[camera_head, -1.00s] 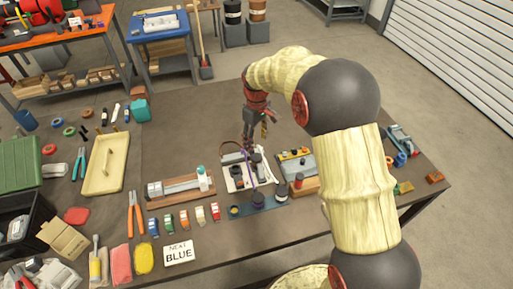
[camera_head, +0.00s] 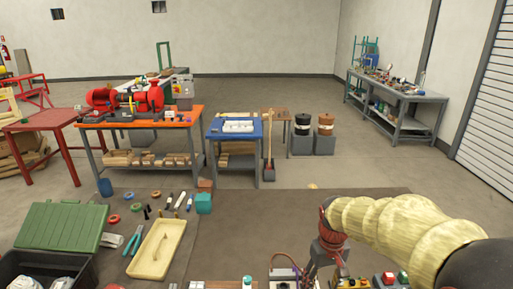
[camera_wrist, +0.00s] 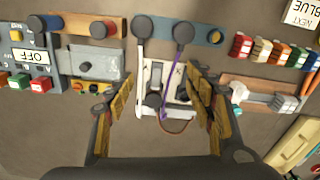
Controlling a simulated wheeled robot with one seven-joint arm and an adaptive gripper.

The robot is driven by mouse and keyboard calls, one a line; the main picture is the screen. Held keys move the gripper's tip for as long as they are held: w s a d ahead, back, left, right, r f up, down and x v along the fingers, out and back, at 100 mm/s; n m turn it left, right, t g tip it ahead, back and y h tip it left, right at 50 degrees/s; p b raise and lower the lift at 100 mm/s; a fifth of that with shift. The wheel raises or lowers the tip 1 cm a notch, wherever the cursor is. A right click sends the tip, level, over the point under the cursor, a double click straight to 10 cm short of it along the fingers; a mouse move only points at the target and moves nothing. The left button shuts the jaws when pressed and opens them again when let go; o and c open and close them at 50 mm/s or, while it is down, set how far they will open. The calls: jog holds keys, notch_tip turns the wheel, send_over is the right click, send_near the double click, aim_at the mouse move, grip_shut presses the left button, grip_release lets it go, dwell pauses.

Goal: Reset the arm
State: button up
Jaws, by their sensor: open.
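My gripper (camera_wrist: 160,82) is open, with its two yellow-and-black fingers spread apart and nothing held between them. In the wrist view it points down over a white board (camera_wrist: 144,90) with dark knobs and a purple cable (camera_wrist: 177,75). The board lies below the gap between the fingers; I cannot tell the exact height. In the head view my gripper (camera_head: 324,256) hangs from my pale ribbed arm over the near part of the dark bench, and its fingertips are hard to make out at the bottom edge.
The wrist view shows a grey panel marked OFF (camera_wrist: 30,57), a blue strip (camera_wrist: 205,30) and several coloured blocks (camera_wrist: 262,48). In the head view, a cream tray (camera_head: 157,250) and green lid (camera_head: 62,226) lie left. The bench's middle (camera_head: 260,225) is bare.

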jog(key=s+r+m+t, duration=0.1)
jog(key=s+r+t, duration=0.1)
jog(key=s+r, duration=0.5)
jog(key=s+r+m+t, duration=0.1)
jog(key=s+r+t, duration=0.2)
jog(key=s+r, duration=0.4)
jog(key=shift+s+r+t, duration=0.3)
jog(key=shift+s+r, duration=0.05)
jog(key=shift+s, duration=2.75)
